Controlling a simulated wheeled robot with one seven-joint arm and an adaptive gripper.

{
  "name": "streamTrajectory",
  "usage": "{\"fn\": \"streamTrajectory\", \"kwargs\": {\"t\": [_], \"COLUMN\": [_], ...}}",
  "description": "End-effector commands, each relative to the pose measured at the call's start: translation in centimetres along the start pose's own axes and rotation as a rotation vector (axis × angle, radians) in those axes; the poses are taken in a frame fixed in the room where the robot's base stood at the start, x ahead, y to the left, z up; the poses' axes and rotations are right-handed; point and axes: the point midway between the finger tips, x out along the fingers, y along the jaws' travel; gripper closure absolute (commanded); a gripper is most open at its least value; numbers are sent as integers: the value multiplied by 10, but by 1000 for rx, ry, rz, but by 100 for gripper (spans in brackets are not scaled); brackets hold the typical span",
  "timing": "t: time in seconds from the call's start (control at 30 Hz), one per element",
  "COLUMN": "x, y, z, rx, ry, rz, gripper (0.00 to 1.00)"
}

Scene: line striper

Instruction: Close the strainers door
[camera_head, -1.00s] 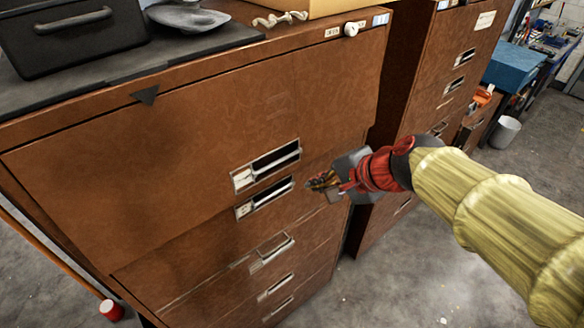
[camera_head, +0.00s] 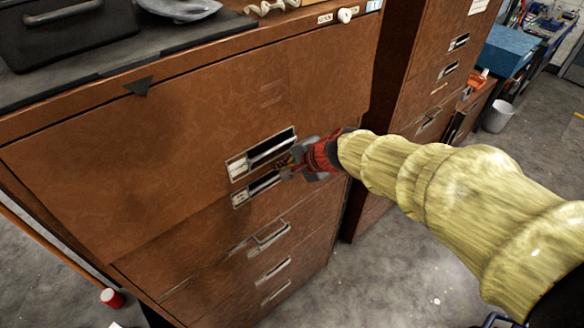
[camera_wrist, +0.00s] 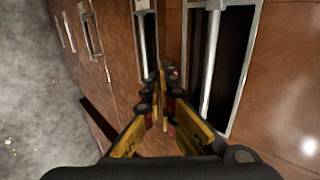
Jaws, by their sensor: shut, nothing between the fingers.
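The brown cabinet's large upper door (camera_head: 150,150) stands out from the drawer fronts below it, its lower edge overhanging them. It has a recessed silver handle (camera_head: 262,153) at its lower right. A second, similar handle (camera_head: 257,188) sits just below. My gripper (camera_head: 283,165) is shut and empty, right in front of these two handles. In the wrist view my yellow fingers (camera_wrist: 162,85) meet near the panel between the large handle slot (camera_wrist: 218,70) and a smaller one (camera_wrist: 146,40). I cannot tell whether the fingertips touch the panel. Which label reads strainers is too small to tell.
A black box (camera_head: 65,35) and a grey dish (camera_head: 178,8) sit on the cabinet top. A second brown cabinet (camera_head: 415,70) stands close on the right. A white bin (camera_head: 497,116) and a blue box (camera_head: 505,52) are beyond it. Concrete floor (camera_head: 400,250) is open at front right.

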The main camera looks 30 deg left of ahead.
Motion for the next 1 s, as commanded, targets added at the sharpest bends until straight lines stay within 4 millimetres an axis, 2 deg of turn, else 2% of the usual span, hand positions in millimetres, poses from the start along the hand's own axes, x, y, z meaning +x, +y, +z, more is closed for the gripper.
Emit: {"fn": "streamTrajectory", "kwargs": {"t": [0.47, 1.0], "x": [4, 31], "y": [-2, -14], "z": [0, 0], "rx": [0, -1], "ry": [0, 0], "rz": [-3, -98], "gripper": [100, 100]}}
